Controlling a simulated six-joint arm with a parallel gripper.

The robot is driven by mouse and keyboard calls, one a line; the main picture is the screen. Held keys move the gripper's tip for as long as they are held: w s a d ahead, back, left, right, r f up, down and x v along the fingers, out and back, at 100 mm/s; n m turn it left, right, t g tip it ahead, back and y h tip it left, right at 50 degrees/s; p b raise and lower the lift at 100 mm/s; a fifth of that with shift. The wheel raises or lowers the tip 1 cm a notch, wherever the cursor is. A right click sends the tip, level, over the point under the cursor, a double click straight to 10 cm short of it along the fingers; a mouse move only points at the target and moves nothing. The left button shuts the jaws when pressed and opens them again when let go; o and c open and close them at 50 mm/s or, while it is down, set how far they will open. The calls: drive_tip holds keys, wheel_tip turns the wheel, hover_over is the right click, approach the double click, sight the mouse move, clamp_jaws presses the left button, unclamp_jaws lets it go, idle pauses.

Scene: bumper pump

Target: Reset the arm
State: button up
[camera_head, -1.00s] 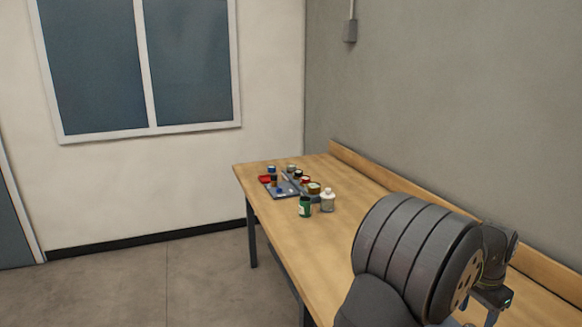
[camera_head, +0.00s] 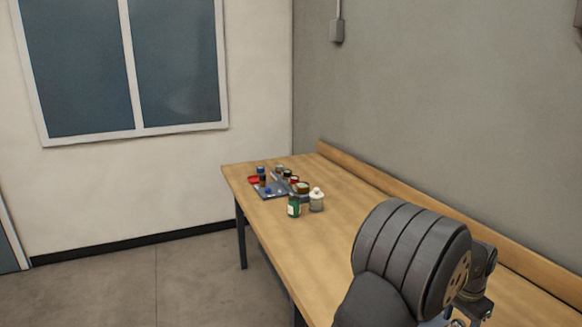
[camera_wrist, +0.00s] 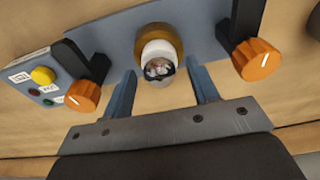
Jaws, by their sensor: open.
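My arm (camera_head: 410,262) is at the lower right in the head view, in front of the wooden table. My gripper (camera_wrist: 163,72) shows in the wrist view with its two blue-grey fingers apart and nothing clasped between them. A white round piece with a shiny, glassy end (camera_wrist: 158,60) sits in a brass-coloured ring (camera_wrist: 176,36) just beyond and between the fingertips. I cannot tell how far it is from the fingers. The ring is on a blue-grey panel (camera_wrist: 112,38). The gripper is not clearly visible in the head view.
Orange knobs on black brackets flank the gripper, one left (camera_wrist: 82,97) and one right (camera_wrist: 256,60). A control box with a yellow button (camera_wrist: 43,76) is at far left. Bottles, jars and a tray (camera_head: 268,193) stand at the table's far end. The table's middle (camera_head: 300,245) is clear.

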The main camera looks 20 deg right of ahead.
drive_tip(key=r, duration=0.5)
drive_tip(key=shift+s+r, duration=0.1)
drive_tip(key=shift+s, duration=0.2)
drive_tip(key=s+a+r, duration=0.3)
drive_tip(key=s+r, duration=0.4)
drive_tip(key=s, duration=0.4)
drive_tip(key=w+a+f, duration=0.8)
drive_tip(key=w+a, duration=0.3)
drive_tip(key=w, duration=0.2)
wheel_tip(320, 180, down, 9)
drive_tip(key=shift+r, duration=0.1)
drive_tip(key=shift+f, duration=0.6)
